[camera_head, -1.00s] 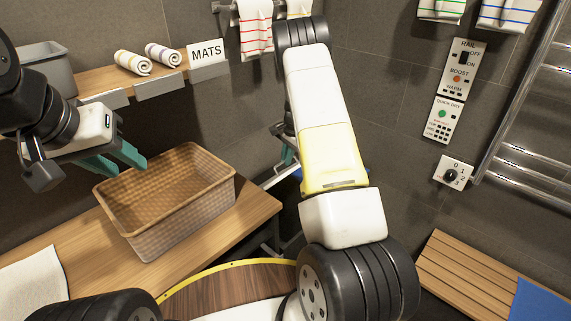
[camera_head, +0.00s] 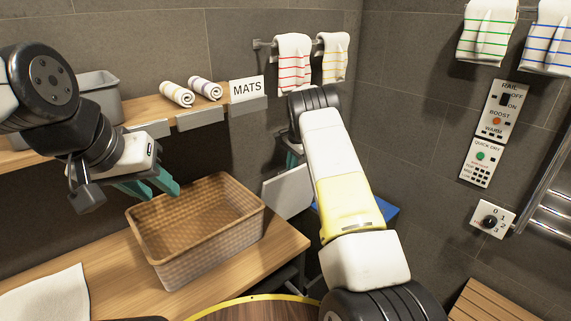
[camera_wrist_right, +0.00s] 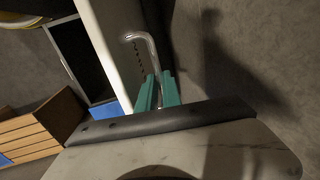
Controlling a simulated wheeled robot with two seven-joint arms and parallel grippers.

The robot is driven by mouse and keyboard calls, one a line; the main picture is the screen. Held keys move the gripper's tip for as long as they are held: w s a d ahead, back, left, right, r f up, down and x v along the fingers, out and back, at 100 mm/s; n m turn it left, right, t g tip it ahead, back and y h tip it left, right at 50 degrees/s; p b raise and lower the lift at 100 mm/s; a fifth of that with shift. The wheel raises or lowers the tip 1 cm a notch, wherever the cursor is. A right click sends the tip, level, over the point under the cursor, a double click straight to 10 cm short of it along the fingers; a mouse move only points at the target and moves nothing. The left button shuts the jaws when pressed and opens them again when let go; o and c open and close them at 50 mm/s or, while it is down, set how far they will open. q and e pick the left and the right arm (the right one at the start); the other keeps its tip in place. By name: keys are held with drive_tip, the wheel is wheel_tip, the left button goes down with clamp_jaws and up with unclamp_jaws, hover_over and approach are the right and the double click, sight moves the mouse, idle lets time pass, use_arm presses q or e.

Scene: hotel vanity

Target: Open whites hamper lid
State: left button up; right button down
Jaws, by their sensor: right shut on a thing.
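A pale grey-white panel (camera_head: 287,192), apparently the hamper lid, stands tilted beyond the wooden counter, beside my right forearm. My right gripper (camera_head: 292,160) is at its upper edge, partly hidden by my arm. In the right wrist view, the teal fingers of my right gripper (camera_wrist_right: 158,92) are closed on a bent metal handle (camera_wrist_right: 145,48) beside a long pale panel (camera_wrist_right: 112,45). The hamper body is mostly hidden, and no label on it is readable. My left gripper (camera_head: 152,188) is open and empty, over the left rim of a wicker basket (camera_head: 210,245).
The basket stands on the wooden counter (camera_head: 110,260). Above it, a shelf holds two rolled towels (camera_head: 177,94), a MATS sign (camera_head: 247,89) and a grey bin (camera_head: 98,97). Towels (camera_head: 293,62) hang at the back. A blue surface (camera_head: 385,212) shows right of my forearm.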

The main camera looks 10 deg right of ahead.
drive_tip(key=shift+s+a+f, duration=0.15)
drive_tip(key=shift+a+f, duration=0.2)
drive_tip(key=c, duration=1.5)
unclamp_jaws()
drive_tip(key=shift+r, duration=0.1)
drive_tip(key=shift+d+r, duration=0.1)
drive_tip(key=shift+d, duration=0.05)
drive_tip(key=s+d+f, duration=0.6)
drive_tip(key=s+d, duration=0.2)
drive_tip(key=s, duration=0.5)
drive_tip(key=shift+s+d+f, duration=0.75)
drive_tip(key=shift+s+f, duration=0.5)
drive_tip(key=shift+f, duration=0.85)
drive_tip(key=shift+s+d+f, duration=0.8)
drive_tip(key=shift+s+f, duration=0.45)
drive_tip(key=shift+f, duration=0.8)
drive_tip(key=shift+s+d+f, duration=0.75)
drive_tip(key=shift+s+f, duration=0.5)
drive_tip(key=shift+f, duration=0.85)
